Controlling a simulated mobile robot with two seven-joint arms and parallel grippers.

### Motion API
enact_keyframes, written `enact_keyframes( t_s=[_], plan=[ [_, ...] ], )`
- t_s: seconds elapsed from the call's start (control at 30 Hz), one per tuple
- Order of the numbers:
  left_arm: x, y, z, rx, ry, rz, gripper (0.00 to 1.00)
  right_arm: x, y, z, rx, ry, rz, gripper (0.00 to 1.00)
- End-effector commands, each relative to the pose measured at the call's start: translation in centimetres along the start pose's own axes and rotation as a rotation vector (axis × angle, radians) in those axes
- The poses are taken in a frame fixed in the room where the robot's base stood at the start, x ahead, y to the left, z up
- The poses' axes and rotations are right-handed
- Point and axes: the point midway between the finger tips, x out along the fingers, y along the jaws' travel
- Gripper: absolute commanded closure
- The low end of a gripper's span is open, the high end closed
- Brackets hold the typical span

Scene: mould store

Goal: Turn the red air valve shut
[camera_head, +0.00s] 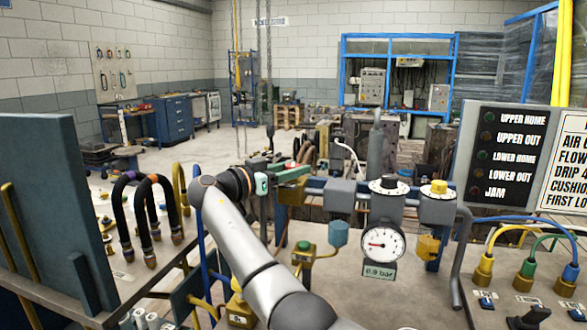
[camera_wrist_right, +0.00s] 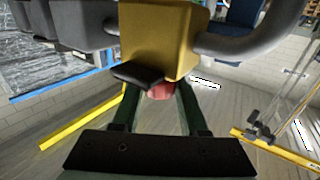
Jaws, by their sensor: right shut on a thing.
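The air valve shows in the right wrist view as a yellow block (camera_wrist_right: 160,38) with a red part (camera_wrist_right: 160,90) below it. A short black piece (camera_wrist_right: 137,76) juts from the block. My right gripper (camera_wrist_right: 158,98) has a dark green finger on each side of the red part and is shut on it. In the head view my right gripper (camera_head: 287,174) is at the left end of the pipe assembly, by a yellow valve body (camera_head: 292,196). The red part is mostly hidden there. My left gripper is not in view.
A pressure gauge (camera_head: 382,243) stands right of my gripper, with a 0.9 bar label (camera_head: 377,272) below. Black curved hoses (camera_head: 150,210) and a blue-grey panel (camera_head: 55,190) are at left. A lamp panel (camera_head: 510,150) and coloured hose fittings (camera_head: 525,275) are at right.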

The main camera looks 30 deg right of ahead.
Motion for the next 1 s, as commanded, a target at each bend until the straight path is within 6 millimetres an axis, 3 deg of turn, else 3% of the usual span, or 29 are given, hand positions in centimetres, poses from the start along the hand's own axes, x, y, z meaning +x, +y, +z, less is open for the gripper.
enact_keyframes(
  t_s=[0.2,1.0],
  plan=[
    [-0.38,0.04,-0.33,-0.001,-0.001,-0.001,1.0,-0.22,-0.59,-0.22,-0.001,-0.001,0.038,1.0],
    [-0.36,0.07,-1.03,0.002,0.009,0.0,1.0,-0.04,0.11,-0.2,0.002,0.01,0.11,1.0]
  ],
)
